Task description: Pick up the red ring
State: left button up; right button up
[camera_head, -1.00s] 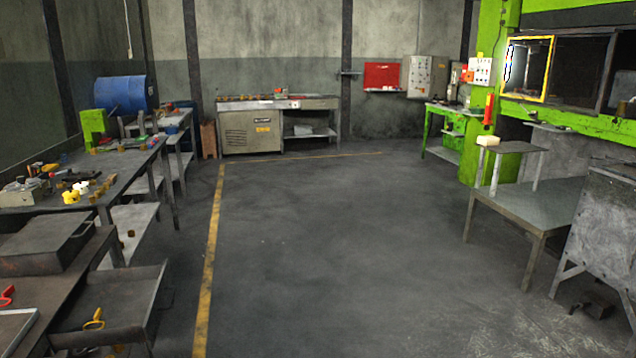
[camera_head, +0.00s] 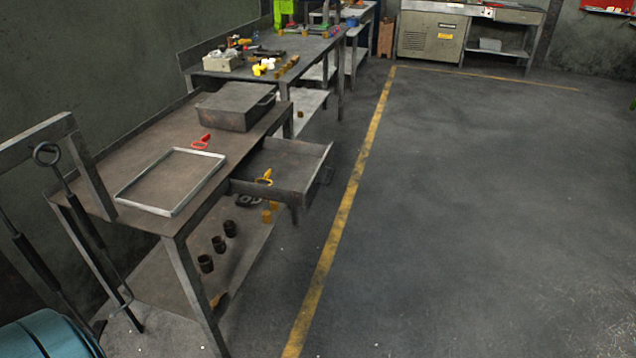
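A small red ring-shaped piece (camera_head: 201,142) lies on the brown top of the near workbench (camera_head: 150,149), between a grey metal box and a thin rectangular frame. Neither of my grippers shows in the head view.
The grey box (camera_head: 235,106) and the pale frame (camera_head: 170,181) share the bench top. An open drawer (camera_head: 290,165) sticks out to the right with a yellow piece (camera_head: 265,177) in it. Dark cups (camera_head: 219,244) stand on the lower shelf. Rods (camera_head: 85,225) lean at the left. The floor right of the yellow line (camera_head: 345,210) is clear.

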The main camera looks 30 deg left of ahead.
aim_at(207, 136)
jog(key=u, duration=1.65)
jog(key=i+l+u, duration=1.05)
jog(key=l, duration=0.1)
